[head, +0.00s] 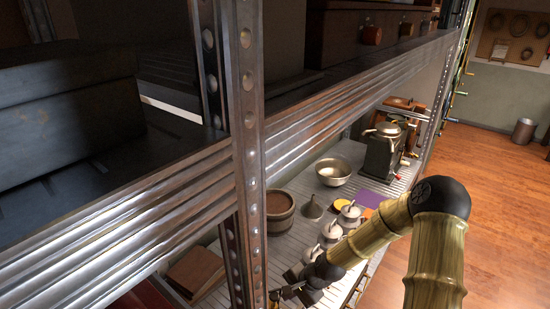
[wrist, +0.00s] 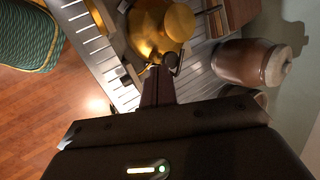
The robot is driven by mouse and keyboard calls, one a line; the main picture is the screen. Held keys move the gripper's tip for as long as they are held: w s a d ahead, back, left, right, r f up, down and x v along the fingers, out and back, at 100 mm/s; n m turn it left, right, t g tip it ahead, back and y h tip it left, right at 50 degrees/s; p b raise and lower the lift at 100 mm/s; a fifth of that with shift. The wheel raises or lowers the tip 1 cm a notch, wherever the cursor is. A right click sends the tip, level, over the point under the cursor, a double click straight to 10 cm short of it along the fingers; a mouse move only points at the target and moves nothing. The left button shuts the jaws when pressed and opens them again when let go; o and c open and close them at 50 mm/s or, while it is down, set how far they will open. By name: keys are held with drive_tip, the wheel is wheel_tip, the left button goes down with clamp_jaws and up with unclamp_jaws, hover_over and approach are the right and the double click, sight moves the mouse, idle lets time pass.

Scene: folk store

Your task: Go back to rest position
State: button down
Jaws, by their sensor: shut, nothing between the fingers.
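My arm reaches in from the right in the head view, over the front edge of the lower slatted shelf (head: 290,235). My gripper (head: 276,294) is low in that view, close to the metal shelf post (head: 246,150), which stands to its left. In the wrist view my gripper (wrist: 158,82) is shut with nothing between its dark fingers. A brass pot (wrist: 150,25) lies just beyond the fingertips there; I cannot tell whether they touch it.
The upper shelf beam (head: 340,95) crosses above the lower shelf. A metal bowl (head: 333,172), wooden tub (head: 280,210), funnel (head: 312,207) and several lidded pots (head: 331,232) stand below. A brown jar (wrist: 250,62) is right in the wrist view. Wooden floor (head: 500,190) is open at right.

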drive_tip(key=s+d+r+n+h, duration=0.2)
drive_tip(key=s+d+r+n, duration=0.2)
drive_tip(key=s+r, duration=0.3)
drive_tip(key=s+d+r+n+h, duration=0.3)
drive_tip(key=s+d+r, duration=0.4)
drive_tip(key=r, duration=0.5)
drive_tip(key=shift+d+n+h, duration=0.15)
drive_tip(key=shift+n+h, duration=0.15)
drive_tip(key=shift+n, duration=0.6)
drive_tip(key=shift+s, duration=0.1)
drive_tip(key=w+a+f+n+t+y+b, duration=0.25)
drive_tip(key=w+f+n+t+b, duration=0.35)
drive_tip(key=w+f, duration=0.55)
drive_tip(key=a+n+y+b, duration=0.1)
drive_tip(key=a+f+n+g+y, duration=0.1)
drive_tip(key=a+n+y, duration=0.1)
drive_tip(key=w+a+f+n+g+y+b, duration=0.1)
drive_tip(key=a+y, duration=0.1)
drive_tip(key=shift+a+b, duration=0.15)
drive_tip(key=shift+b, duration=0.2)
drive_tip(key=shift+w+a+f, duration=0.1)
drive_tip(key=shift+f, duration=0.05)
